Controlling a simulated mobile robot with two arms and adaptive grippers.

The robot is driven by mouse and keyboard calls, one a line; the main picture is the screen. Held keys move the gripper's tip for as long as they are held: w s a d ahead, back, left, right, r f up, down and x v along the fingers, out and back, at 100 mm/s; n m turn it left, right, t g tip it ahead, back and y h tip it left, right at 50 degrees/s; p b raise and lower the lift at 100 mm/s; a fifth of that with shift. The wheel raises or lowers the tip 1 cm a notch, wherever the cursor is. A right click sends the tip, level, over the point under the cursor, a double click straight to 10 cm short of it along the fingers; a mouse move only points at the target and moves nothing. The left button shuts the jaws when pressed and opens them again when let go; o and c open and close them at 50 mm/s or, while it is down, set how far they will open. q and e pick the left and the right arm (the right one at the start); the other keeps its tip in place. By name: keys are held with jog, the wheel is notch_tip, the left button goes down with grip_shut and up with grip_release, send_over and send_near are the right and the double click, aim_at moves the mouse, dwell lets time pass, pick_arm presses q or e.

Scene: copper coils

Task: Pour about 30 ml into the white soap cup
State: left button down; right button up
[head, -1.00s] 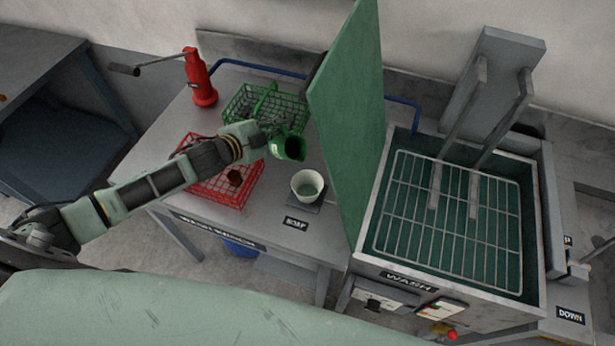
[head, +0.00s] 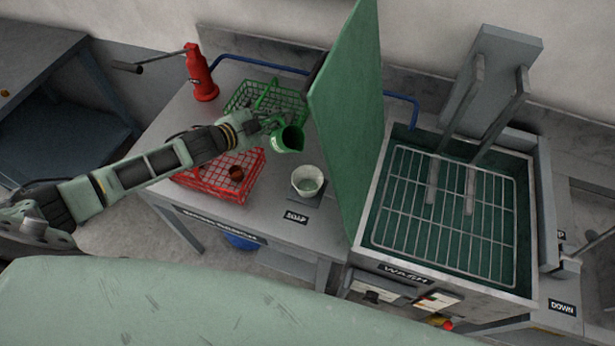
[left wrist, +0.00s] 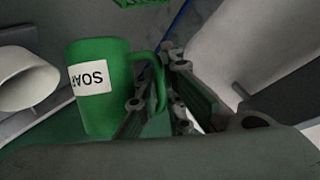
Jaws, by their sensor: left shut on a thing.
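A green jug (head: 287,139) is in my left gripper (head: 270,124), above the table and tilted a little, its dark mouth showing in the head view. In the left wrist view the jug (left wrist: 105,90) has a white SOAP label, and my left gripper (left wrist: 165,105) is shut on its handle. The white soap cup (head: 307,181) stands upright on a dark square pad by the SOAP plate, below and right of the jug, apart from it. The cup (left wrist: 24,80) also shows at the left of the wrist view. No stream of liquid shows. My right gripper is not in view.
A green wire basket (head: 252,98), a red basket (head: 215,190) with a brown piece in it and a red hand-cranked device (head: 201,80) share the table. A tall green panel (head: 345,110) rises right of the cup, beside the wash tank (head: 447,287) with its rack.

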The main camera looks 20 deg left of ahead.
pick_arm(q)
jog(key=shift+r, duration=0.1)
jog(key=shift+w+a, duration=0.1)
jog(key=f, duration=0.1)
jog(key=f+b, duration=0.1)
jog(key=a+f+n, duration=0.1)
jog(key=shift+w+a+g+h+b, duration=0.1)
jog(key=shift+w+g+h+b, duration=0.2)
jog(key=shift+w+b, duration=0.05)
jog(key=shift+w+a+f+n+g+h, duration=0.15)
jog(key=shift+f+n+g+h, duration=0.2)
jog(key=shift+f+n, duration=0.2)
jog(key=shift+w+a+f+n+g+h+b, duration=0.15)
jog(key=shift+f+n+h+b, duration=0.25)
jog(key=shift+f+b, duration=0.5)
jog(key=shift+w+a+f+n+g+h+b, duration=0.15)
jog(key=shift+f+n+h+b, duration=0.3)
jog(key=shift+f+b, duration=0.45)
jog(key=shift+a+f+n+g+h+b, duration=0.25)
jog(key=shift+f+n+h+b, duration=0.15)
jog(key=shift+f+b, duration=0.45)
jog(key=shift+f, duration=0.1)
jog(key=shift+d, duration=0.1)
